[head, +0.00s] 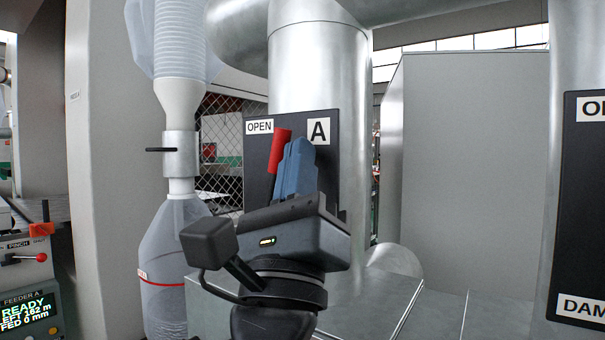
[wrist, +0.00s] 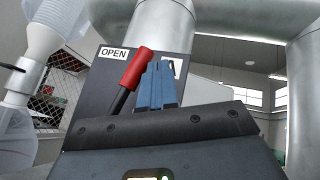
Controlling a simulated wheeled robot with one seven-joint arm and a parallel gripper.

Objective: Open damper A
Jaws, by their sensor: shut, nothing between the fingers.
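Damper A's black plate (head: 328,165) is on a vertical metal duct in the head view, with an OPEN label at its upper left and an A label at its upper right. The damper's lever has a red handle (head: 279,148) that points up and leans slightly right. In the wrist view the red handle (wrist: 137,67) sits on a dark rod, tilted right at the top. My gripper (head: 300,150) has blue fingers, shut and empty, just right of the handle. In the wrist view the fingers (wrist: 158,82) overlap the A label. Whether they touch the handle I cannot tell. My gripper hides the plate's lower part.
A second black damper plate (head: 584,210) is at the right edge. A grey cabinet (head: 475,150) stands behind, between the ducts. A clear dust collector (head: 172,265) and a pale column (head: 105,150) are at the left. Feeder A (head: 28,300) shows READY.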

